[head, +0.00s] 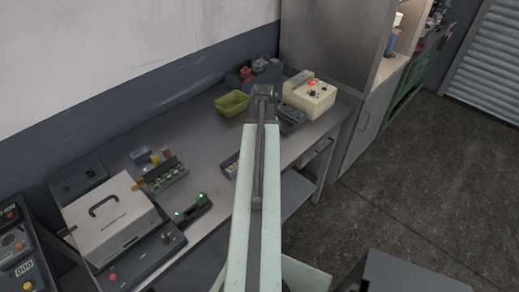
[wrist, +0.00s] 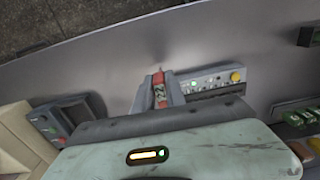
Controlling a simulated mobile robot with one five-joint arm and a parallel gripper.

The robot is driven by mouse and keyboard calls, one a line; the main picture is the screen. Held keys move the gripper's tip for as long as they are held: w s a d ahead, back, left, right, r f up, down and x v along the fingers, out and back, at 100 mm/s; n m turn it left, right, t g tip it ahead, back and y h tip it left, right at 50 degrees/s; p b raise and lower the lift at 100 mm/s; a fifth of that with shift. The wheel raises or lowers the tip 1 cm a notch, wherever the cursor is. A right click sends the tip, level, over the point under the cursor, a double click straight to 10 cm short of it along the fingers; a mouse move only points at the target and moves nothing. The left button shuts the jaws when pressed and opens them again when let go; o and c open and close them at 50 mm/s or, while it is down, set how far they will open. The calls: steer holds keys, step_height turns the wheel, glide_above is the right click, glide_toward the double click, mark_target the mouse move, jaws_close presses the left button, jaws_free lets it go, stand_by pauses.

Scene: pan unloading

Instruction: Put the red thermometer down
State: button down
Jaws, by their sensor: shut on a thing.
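The red thermometer (wrist: 158,78) shows in the wrist view, between the two jaws, with a small green patch on its near part. My gripper (wrist: 160,92) is shut on it, over the grey bench top (wrist: 112,68). A gap between thermometer and bench cannot be judged. In the head view my gripper (head: 263,92) is at the far end of my pale arm, over the bench's back half. The thermometer is hidden there behind the gripper.
A grey panel with a yellow knob (wrist: 235,76) lies right beside the jaws. A yellow-green bin (head: 231,104) and a cream instrument (head: 310,97) flank the gripper. A white case (head: 108,222) and a vial rack (head: 165,174) stand on the bench's left part.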

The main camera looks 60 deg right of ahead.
steer(key=shift+w+a, duration=0.15)
steer(key=shift+w, duration=0.3)
steer(key=shift+f, duration=0.25)
steer(key=c, duration=1.4)
jaws_free()
steer(key=shift+r, duration=0.1)
step_height(320, 180, up, 12)
steer(key=p, duration=1.2)
steer(key=shift+r, duration=0.15)
